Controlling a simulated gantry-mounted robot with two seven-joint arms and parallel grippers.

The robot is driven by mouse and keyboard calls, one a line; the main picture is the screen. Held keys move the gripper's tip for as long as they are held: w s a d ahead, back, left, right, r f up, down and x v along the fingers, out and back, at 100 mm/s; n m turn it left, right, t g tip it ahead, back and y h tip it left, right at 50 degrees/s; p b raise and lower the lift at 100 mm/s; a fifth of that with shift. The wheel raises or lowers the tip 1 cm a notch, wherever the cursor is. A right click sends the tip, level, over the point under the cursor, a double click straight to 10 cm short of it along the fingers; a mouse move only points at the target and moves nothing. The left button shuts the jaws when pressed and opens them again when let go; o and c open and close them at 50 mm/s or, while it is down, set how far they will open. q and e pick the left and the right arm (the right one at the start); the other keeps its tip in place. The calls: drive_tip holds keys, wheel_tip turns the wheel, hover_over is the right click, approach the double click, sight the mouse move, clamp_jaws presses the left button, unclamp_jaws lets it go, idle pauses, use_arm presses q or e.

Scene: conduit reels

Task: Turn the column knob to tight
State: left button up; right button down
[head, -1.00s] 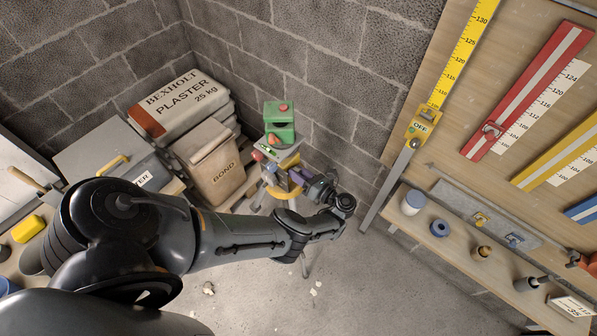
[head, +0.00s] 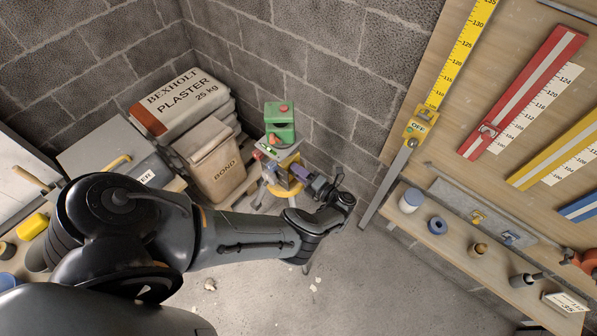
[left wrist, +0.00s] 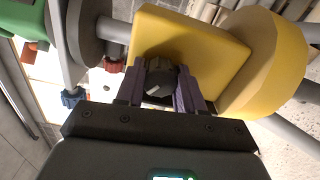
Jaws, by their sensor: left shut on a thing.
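The dark column knob (left wrist: 160,74) shows in the left wrist view, with a pale mark on its face. It sits against a yellow block (left wrist: 190,40) on a grey tube. My left gripper (left wrist: 161,88) is shut on the knob, one purple finger on each side. In the head view my left gripper (head: 299,177) is at the tripod column, below the green instrument (head: 280,122), and the knob is too small to make out there. Any tight or loose lettering cannot be read. My right gripper is not in view.
A wooden shelf (head: 455,240) with jars and tools is at the right, under boards with measuring staffs. A block wall is close behind the tripod.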

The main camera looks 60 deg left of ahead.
use_arm(q)
drive_tip(key=m, duration=0.5)
drive_tip(key=shift+m, duration=0.3)
drive_tip(key=m+b, duration=0.1)
drive_tip(key=m, duration=0.2)
drive_tip(key=shift+m, duration=0.6)
drive_tip(key=o, duration=0.8)
drive_tip(key=shift+c, duration=0.2)
drive_tip(key=shift+d, duration=0.1)
